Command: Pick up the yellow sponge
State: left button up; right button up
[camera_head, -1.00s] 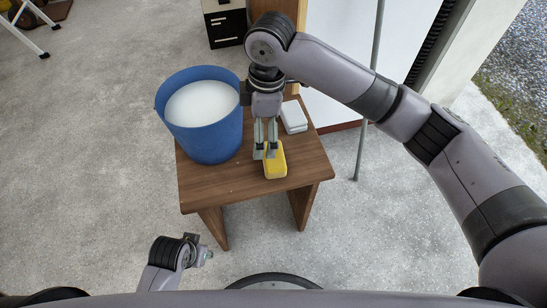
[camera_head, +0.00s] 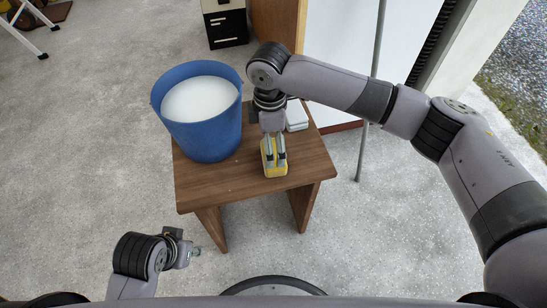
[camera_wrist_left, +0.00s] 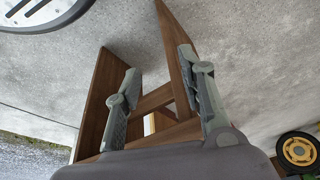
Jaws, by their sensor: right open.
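The yellow sponge (camera_head: 275,171) lies on the small brown wooden table (camera_head: 232,187), near its front right part. My right gripper (camera_head: 275,164) reaches down from above. It is open, with its fingertips at the sponge, overlapping its top in the head view. Whether the fingers touch it cannot be told. My left gripper (camera_head: 193,251) is low in front of the table at the left and holds nothing. In the left wrist view its two fingers (camera_wrist_left: 160,100) are spread apart, with the table's legs (camera_wrist_left: 103,97) beyond them.
A blue bucket (camera_head: 214,140) filled with white foam stands on the table's left side, close to my right gripper. White blocks (camera_head: 296,114) lie behind the sponge, partly hidden. A thin grey pole (camera_head: 369,100) stands right of the table. The floor left of the table is clear.

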jog(key=shift+d+f, duration=0.1)
jog(key=shift+f, duration=0.35)
jog(key=f, duration=0.1)
jog(key=f+b, duration=0.1)
jog(key=f, duration=0.2)
jog(key=shift+s+d+f+b, duration=0.2)
jog(key=shift+d+f+b, duration=0.05)
jog(key=shift+f+b, duration=0.1)
pick_arm(q)
jog(key=shift+s+r, duration=0.15)
jog(key=shift+s, duration=0.1)
pick_arm(e)
jog(key=shift+r, duration=0.1)
jog(key=c, duration=1.1)
notch_tip(320, 180, up, 7)
jog(key=shift+f+p, duration=0.1)
jog(key=shift+p, duration=0.9)
pick_arm(q)
jog(key=s+p+x, duration=0.1)
jog(key=p+x, duration=0.2)
jog(key=x, duration=0.7)
jog(key=shift+s+f+g, duration=0.25)
jog(key=shift+f+g, duration=0.05)
jog(key=shift+f, duration=0.35)
pick_arm(e)
jog(key=shift+r, duration=6.65)
